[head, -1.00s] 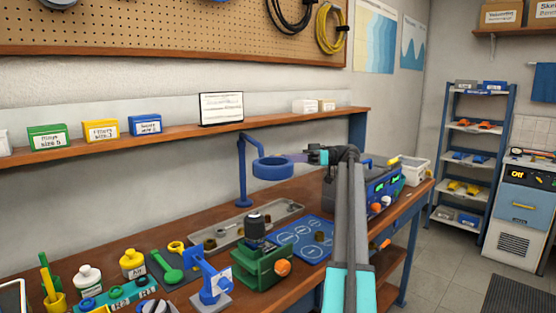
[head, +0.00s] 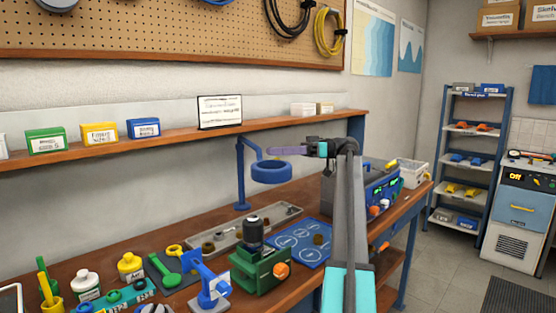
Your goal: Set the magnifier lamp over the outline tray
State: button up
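The magnifier lamp has a blue post and arm (head: 240,172) and a thick blue ring head (head: 271,173). It stands at the back of the bench near the wall. The blue tray with white circle outlines (head: 288,240) lies in front of it to the right, partly hidden by a green vise and my arm. A small brown round part (head: 319,239) rests on it. My gripper (head: 272,150) points left, with purple finger-like parts just above the lamp head in the picture. A small gap shows between them. I cannot tell whether the fingers are open.
A green vise (head: 262,268) holding a dark cylinder stands before the outline tray. A long grey tray (head: 228,240) with small parts lies behind it. A blue test unit (head: 381,188) stands right of my arm. Bottles and tools crowd the left front.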

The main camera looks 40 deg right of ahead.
aim_at(283, 168)
jog(key=s+a, duration=0.2)
jog(key=s, duration=0.1)
jog(key=s+a+b, duration=0.1)
jog(key=s+a, duration=0.2)
jog(key=s, duration=0.1)
jog(key=s+a, duration=0.2)
jog(key=s, duration=0.1)
jog(key=shift+s+a+r+b, duration=0.25)
jog(key=shift+a+r+b, duration=0.05)
jog(key=shift+a, duration=0.05)
jog(key=shift+s+a+r+b, duration=0.15)
jog(key=shift+s+a+b, duration=0.25)
jog(key=shift+s+b, duration=0.35)
jog(key=shift+s+a+r+b, duration=0.15)
jog(key=shift+s+a+b, duration=0.25)
jog(key=shift+b, duration=0.55)
jog(key=shift+r, duration=0.1)
